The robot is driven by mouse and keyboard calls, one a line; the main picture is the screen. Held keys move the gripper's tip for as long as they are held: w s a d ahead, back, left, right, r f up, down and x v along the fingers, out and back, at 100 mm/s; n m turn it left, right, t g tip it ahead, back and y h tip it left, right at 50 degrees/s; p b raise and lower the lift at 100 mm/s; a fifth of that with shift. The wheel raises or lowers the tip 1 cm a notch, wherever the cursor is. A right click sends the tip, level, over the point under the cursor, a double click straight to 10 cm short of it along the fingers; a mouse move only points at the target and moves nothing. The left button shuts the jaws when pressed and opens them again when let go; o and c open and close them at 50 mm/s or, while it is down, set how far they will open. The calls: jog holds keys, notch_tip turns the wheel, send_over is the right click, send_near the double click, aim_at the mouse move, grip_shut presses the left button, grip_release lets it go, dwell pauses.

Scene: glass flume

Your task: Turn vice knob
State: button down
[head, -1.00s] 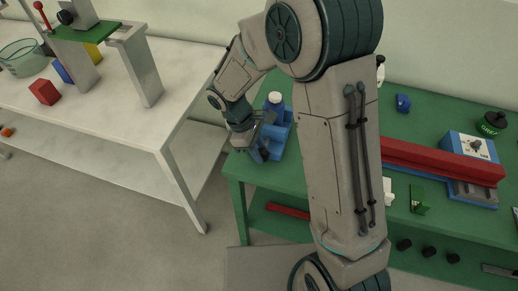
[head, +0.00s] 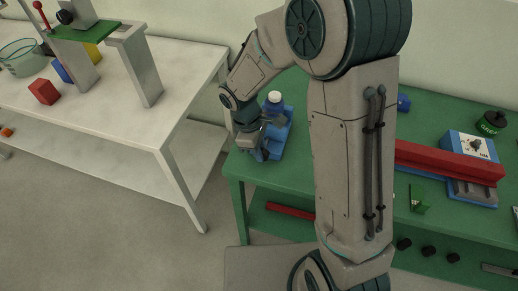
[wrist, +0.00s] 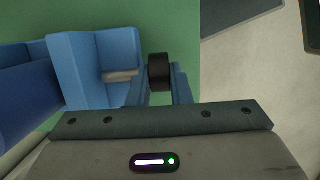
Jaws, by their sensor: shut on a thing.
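The blue vice (head: 283,135) stands at the left end of the green bench, and its blue body fills the left of the wrist view (wrist: 75,65). Its black round knob (wrist: 159,72) sits at the end of a short grey shaft, on the side of the vice facing right in the wrist view. My gripper (wrist: 160,84) is shut on the knob, with a finger on each side of it. In the head view my gripper (head: 258,152) is against the front left of the vice and hides the knob there.
A white-capped bottle (head: 274,98) stands by the vice. The green bench (head: 262,178) also carries a red rail (head: 450,163), a blue box with a dial (head: 470,146) and a black-lidded jar (head: 492,122). A white table (head: 150,125) stands to the left, with a floor gap between.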

jog(key=shift+d+r+t+y+p, duration=0.15)
jog(key=shift+t+y+p, duration=0.1)
jog(key=shift+y, duration=0.35)
jog(key=shift+d+r+t+y+p, duration=0.15)
jog(key=shift+t+y+p, duration=0.1)
jog(key=shift+y, duration=0.35)
jog(key=shift+s+d+f+t+y+p, duration=0.1)
jog(key=shift+d+t+y+p, duration=0.1)
jog(key=shift+y+p, duration=0.4)
jog(key=shift+d+t+y+p, duration=0.1)
jog(key=shift+t+y+p, duration=0.2)
jog(key=shift+y, duration=0.4)
jog(key=shift+s+d+f+t+y+p, duration=0.15)
jog(key=shift+t+y+p, duration=0.3)
jog(key=shift+y, duration=0.6)
jog(key=shift+w+d+f+t+y+p, duration=0.1)
jog(key=shift+t+y+p, duration=0.15)
jog(key=shift+y+p, duration=0.6)
jog(key=y, duration=0.1)
jog(key=t+y+b, duration=0.1)
jog(key=y, duration=0.1)
jog(key=shift+s+d+f, duration=0.1)
jog(key=shift+d+f, duration=0.1)
jog(key=shift+f, duration=0.1)
jog(key=shift+s+d+f+t+y+b, duration=0.15)
jog(key=shift+t+y+b, duration=0.15)
jog(key=shift+y+b, duration=0.5)
jog(key=shift+w+f+t+y+b, duration=0.1)
jog(key=shift+t+y+b, duration=0.2)
jog(key=shift+y+b, duration=0.5)
